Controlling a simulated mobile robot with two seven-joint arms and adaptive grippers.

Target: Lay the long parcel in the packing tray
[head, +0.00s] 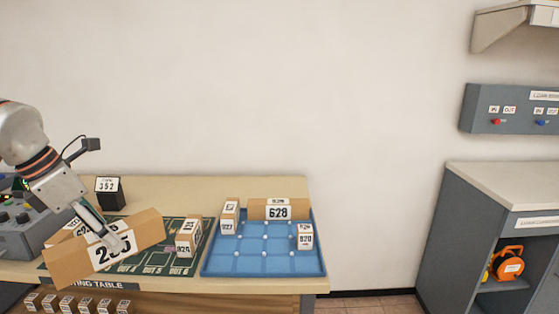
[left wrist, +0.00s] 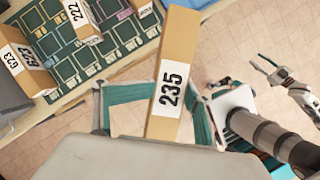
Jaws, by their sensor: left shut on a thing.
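The long brown parcel (head: 75,266) with a white label is held by my left gripper (head: 113,243) over the front left of the table, tilted in the head view. In the left wrist view the parcel (left wrist: 178,45) shows its label 235 and lies between the teal fingers of the gripper (left wrist: 160,105), which is shut on it. The blue packing tray (head: 264,263) lies to the right on the table, apart from the parcel. My right gripper (left wrist: 263,65) shows in the left wrist view, away from the table, its fingers apart and empty.
The tray holds a wide parcel 628 (head: 278,209) at its back, a small box (head: 229,217) at back left and box 920 (head: 305,236) at right; its middle and front are clear. Another box (head: 188,236) stands on the green mat (head: 180,266). A black number block (head: 109,192) stands behind.

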